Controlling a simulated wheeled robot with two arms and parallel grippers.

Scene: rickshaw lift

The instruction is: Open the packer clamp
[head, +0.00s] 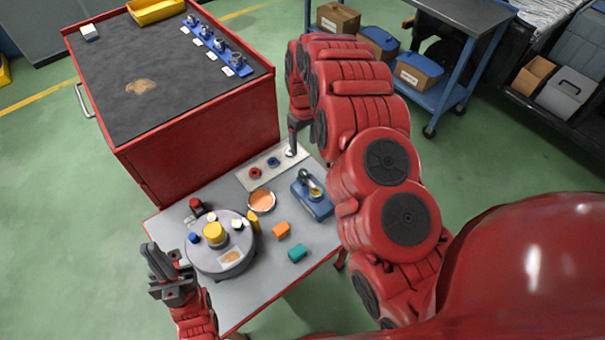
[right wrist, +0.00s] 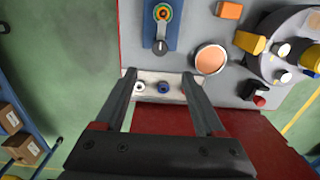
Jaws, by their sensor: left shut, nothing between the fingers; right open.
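A blue fixture (head: 313,199) with a grey handle and an orange-yellow round part stands on the small grey table; it looks like the packer clamp, though I cannot be sure. It also shows at the top of the right wrist view (right wrist: 160,28), with its grey handle pointing towards my gripper. My right gripper (right wrist: 159,75) is open and empty, its fingers over a pale strip (right wrist: 178,88) at the table's edge, apart from the fixture. In the head view its fingers are hardly visible. My left gripper (head: 160,262) is shut and empty, left of the grey round turntable (head: 208,262).
The turntable carries a yellow hub (head: 215,233) and several coloured knobs. A copper disc (head: 261,201), an orange block (head: 281,230) and a teal block (head: 297,253) lie on the table. A red cabinet (head: 210,138) stands behind; a blue cart (head: 436,97) stands at the back right.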

